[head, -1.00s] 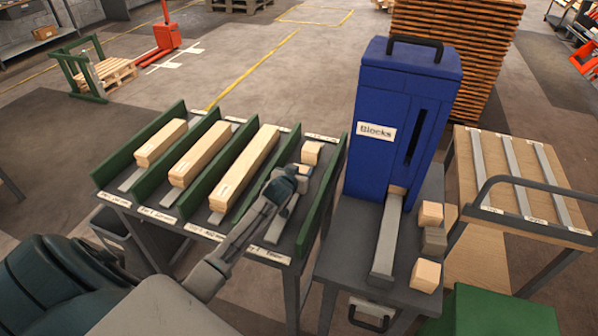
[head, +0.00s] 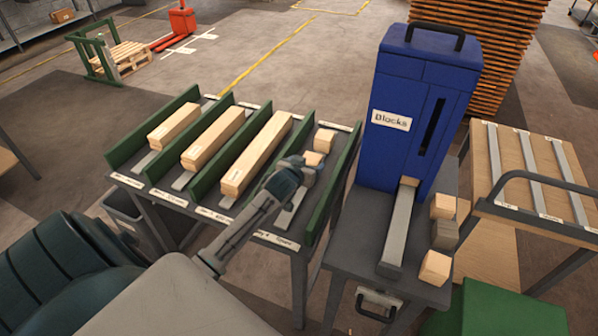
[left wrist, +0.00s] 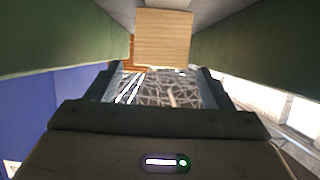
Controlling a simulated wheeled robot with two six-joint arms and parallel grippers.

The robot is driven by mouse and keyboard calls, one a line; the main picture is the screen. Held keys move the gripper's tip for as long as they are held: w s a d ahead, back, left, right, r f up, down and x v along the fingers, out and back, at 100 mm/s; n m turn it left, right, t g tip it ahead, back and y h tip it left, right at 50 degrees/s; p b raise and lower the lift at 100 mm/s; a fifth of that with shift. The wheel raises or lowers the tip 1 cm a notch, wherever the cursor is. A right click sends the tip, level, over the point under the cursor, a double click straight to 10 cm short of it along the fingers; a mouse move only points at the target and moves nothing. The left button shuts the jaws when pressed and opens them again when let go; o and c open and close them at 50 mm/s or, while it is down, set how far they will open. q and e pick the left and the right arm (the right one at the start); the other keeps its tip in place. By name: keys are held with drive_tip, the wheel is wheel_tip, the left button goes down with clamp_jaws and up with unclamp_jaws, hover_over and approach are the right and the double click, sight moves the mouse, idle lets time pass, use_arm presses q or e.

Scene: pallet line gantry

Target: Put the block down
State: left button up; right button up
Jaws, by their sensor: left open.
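My left gripper (head: 303,168) is in the rightmost lane of the sloped rack (head: 262,236), between two green dividers. It is open. A small light wood block (head: 313,158) lies in that lane just past the fingertips, partly hidden by the gripper in the head view. In the left wrist view the block (left wrist: 163,38) shows its end face ahead of the two spread fingers (left wrist: 160,82), which do not appear closed on it. Another small block (head: 325,140) sits farther up the same lane. My right gripper is not in view.
Three longer wood pieces (head: 214,137) lie in the other lanes between green dividers (head: 240,165). A blue "Blocks" dispenser (head: 398,150) with a grey chute (head: 400,230) stands right of the rack, several small blocks (head: 442,206) beside it. A wood-topped cart (head: 535,175) is farther right.

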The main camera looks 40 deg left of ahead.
use_arm(q)
drive_tip(key=v, duration=0.6)
drive_tip(key=shift+f+b, duration=0.1)
drive_tip(key=shift+b, duration=0.3)
drive_tip(key=shift+s+d+r, duration=0.2)
drive_tip(key=shift+s+r, duration=0.1)
drive_tip(key=shift+s, duration=0.2)
idle(0.3)
